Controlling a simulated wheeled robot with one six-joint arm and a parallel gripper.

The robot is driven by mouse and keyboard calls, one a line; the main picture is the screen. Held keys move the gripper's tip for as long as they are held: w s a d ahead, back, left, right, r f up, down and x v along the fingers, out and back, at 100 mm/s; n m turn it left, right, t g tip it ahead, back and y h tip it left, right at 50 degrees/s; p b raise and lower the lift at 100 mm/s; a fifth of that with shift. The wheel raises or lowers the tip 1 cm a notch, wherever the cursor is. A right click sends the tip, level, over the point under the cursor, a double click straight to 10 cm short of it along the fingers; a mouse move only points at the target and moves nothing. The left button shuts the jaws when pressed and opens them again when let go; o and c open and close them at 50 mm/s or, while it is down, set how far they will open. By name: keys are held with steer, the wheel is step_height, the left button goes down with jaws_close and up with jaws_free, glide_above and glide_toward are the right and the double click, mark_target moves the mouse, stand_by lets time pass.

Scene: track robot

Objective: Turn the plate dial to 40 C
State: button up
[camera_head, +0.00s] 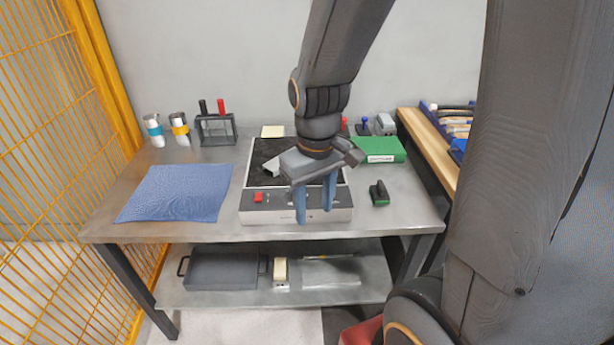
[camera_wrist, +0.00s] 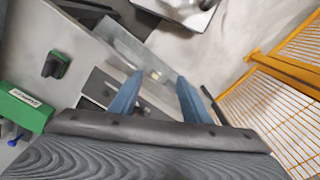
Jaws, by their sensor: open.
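The plate (camera_head: 258,217) is a light-grey box with a black top and a dark front panel, standing on the metal table. A red switch (camera_head: 258,197) sits at the left of its panel. My gripper (camera_head: 315,208) is open, with its two blue fingers pointing down in front of the right part of the panel. I cannot make out the dial or its setting; the fingers cover part of that panel. In the wrist view my open gripper (camera_wrist: 160,80) shows nothing between the fingers, and part of the plate (camera_wrist: 100,85) shows left of them.
A blue cloth (camera_head: 178,193) lies left of the plate. A green-and-black block (camera_head: 379,194) and a green box (camera_head: 378,150) are to the right. A lower shelf (camera_head: 220,298) holds a grey tray (camera_head: 222,271). A yellow mesh fence (camera_head: 60,150) borders the left.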

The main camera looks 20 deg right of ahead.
steer(key=w+n+p, duration=0.1)
steer(key=w+n, duration=0.2)
steer(key=w, duration=0.1)
steer(key=w+r+n+p, duration=0.1)
steer(key=w+n+p, duration=0.1)
steer(key=w+n, duration=0.2)
steer(key=w+n+p, duration=0.2)
steer(key=w+n, duration=0.2)
steer(key=w, duration=0.1)
steer(key=shift+w+d+r, duration=0.2)
steer(key=shift+w+d, duration=0.15)
steer(key=shift+d, duration=0.05)
steer(key=shift+w+n, duration=0.25)
steer(key=shift+n, duration=0.05)
steer(key=shift+w+f, duration=0.1)
steer(key=shift+f, duration=0.2)
steer(key=shift+f+p, duration=1)
steer(key=shift+f, duration=2.7)
steer(key=c, duration=1)
steer(key=shift+c, duration=0.2)
